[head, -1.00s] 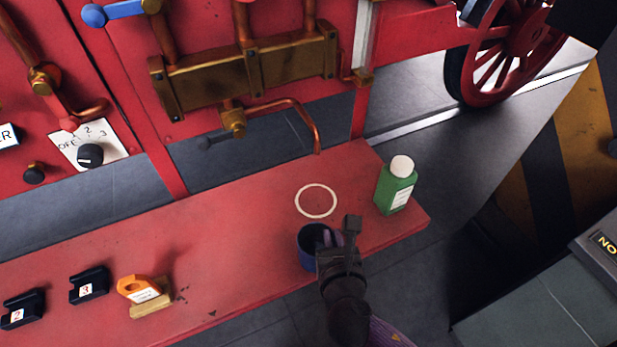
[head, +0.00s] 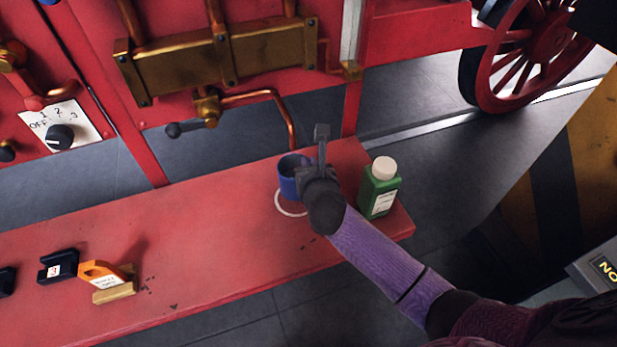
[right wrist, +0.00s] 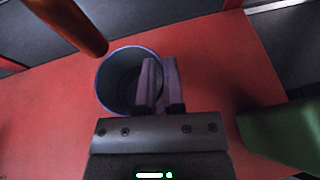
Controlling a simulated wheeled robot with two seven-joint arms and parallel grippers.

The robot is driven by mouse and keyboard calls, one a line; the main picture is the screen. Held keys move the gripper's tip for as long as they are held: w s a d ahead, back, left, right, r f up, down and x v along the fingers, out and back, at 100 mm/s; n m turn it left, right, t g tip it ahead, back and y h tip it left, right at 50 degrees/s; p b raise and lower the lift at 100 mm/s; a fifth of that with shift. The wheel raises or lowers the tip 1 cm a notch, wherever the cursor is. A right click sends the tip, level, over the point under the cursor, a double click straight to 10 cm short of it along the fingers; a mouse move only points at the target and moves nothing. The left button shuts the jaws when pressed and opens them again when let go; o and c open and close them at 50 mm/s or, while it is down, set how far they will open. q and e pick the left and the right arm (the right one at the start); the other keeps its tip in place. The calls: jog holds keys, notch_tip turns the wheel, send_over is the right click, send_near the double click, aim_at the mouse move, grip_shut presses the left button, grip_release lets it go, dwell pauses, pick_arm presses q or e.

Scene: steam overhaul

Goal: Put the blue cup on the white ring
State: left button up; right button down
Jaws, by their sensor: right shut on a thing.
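The blue cup (head: 289,186) is upright and empty, seen over the far part of the white ring (head: 284,209) on the red shelf. The ring's near left arc shows below the cup; the rest is hidden by the cup and my arm. I cannot tell whether the cup touches the shelf. My right gripper (head: 310,166) is shut on the right side of the cup's wall. In the right wrist view, the fingers (right wrist: 161,85) clasp the rim of the cup (right wrist: 112,78), one inside and one outside. My left gripper is not in view.
A green bottle with a white cap (head: 380,187) stands on the red shelf (head: 200,235), close right of my right arm. A copper pipe (head: 289,125) hangs down just behind the cup. An orange-handled item (head: 103,274) and dark holders lie at the left. The shelf's middle is clear.

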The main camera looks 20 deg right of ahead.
notch_tip(320, 180, down, 4)
jog(key=shift+r+b, duration=0.15)
jog(key=shift+b, duration=0.95)
jog(key=shift+r, duration=0.15)
jog(key=c, duration=1.2)
grip_release()
jog(key=o, duration=0.5)
jog(key=shift+s+r+p, duration=0.1)
jog(key=shift+p, duration=0.2)
jog(key=p+v, duration=0.4)
jog(key=v, duration=0.7)
jog(key=shift+s+r, duration=0.1)
jog(key=shift+s, duration=0.25)
